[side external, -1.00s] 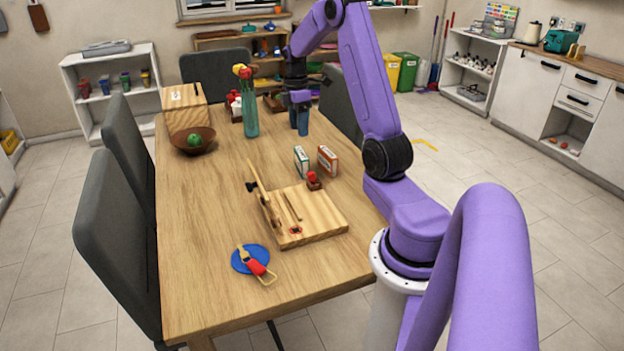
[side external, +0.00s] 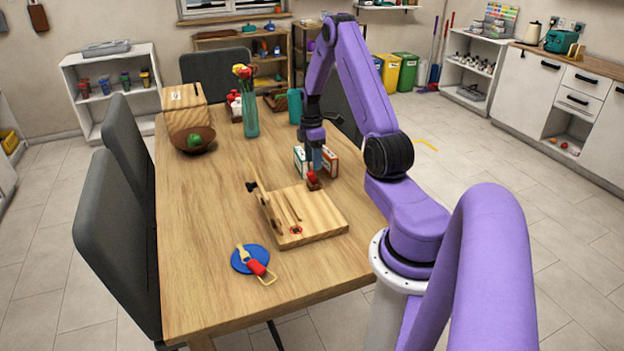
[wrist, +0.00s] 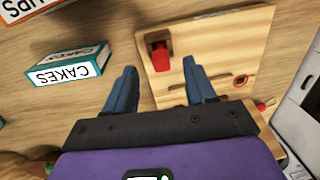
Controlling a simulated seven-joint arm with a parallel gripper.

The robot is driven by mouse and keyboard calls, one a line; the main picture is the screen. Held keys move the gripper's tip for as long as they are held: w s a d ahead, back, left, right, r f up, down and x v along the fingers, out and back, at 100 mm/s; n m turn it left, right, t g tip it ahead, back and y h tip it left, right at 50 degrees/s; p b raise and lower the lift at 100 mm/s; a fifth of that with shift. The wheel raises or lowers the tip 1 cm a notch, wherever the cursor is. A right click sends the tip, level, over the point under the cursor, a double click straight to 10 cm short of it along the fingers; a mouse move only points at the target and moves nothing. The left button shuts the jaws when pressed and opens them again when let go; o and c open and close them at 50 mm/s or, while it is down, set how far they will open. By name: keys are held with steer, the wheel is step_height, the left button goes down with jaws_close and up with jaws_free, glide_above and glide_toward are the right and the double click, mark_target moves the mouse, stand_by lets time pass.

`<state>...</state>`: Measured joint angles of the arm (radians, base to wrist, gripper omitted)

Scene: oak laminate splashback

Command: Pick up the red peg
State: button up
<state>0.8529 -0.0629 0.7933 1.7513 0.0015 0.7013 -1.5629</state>
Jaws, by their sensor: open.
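The red peg (side external: 313,182) sits at the far corner of the wooden board (side external: 325,217). In the wrist view the peg (wrist: 161,59) stands on a dark brown base near one corner of the board (wrist: 210,42). My gripper (side external: 315,165) is over that corner, pointing down. In the wrist view its two blue fingers are apart, one on each side of the peg's line, with nothing held between them. The peg shows just beyond the gap; I cannot tell the remaining height. A red-ringed mark (wrist: 240,81) is on the board.
A teal-and-white cakes box (wrist: 68,66) and an orange-and-white box (side external: 328,160) stand close behind the gripper. A blue plate (side external: 240,264) with a red-handled tool lies at the near left. A bowl (side external: 207,144) and a vase (side external: 251,120) are farther back.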

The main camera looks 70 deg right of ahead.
mark_target(312, 172)
steer(key=shift+a+f, duration=0.15)
steer(key=shift+f, duration=0.8)
steer(key=shift+a+f, duration=0.2)
steer(key=shift+f, duration=0.8)
steer(key=shift+a+f, duration=0.15)
steer(key=shift+f, duration=0.8)
jaws_close()
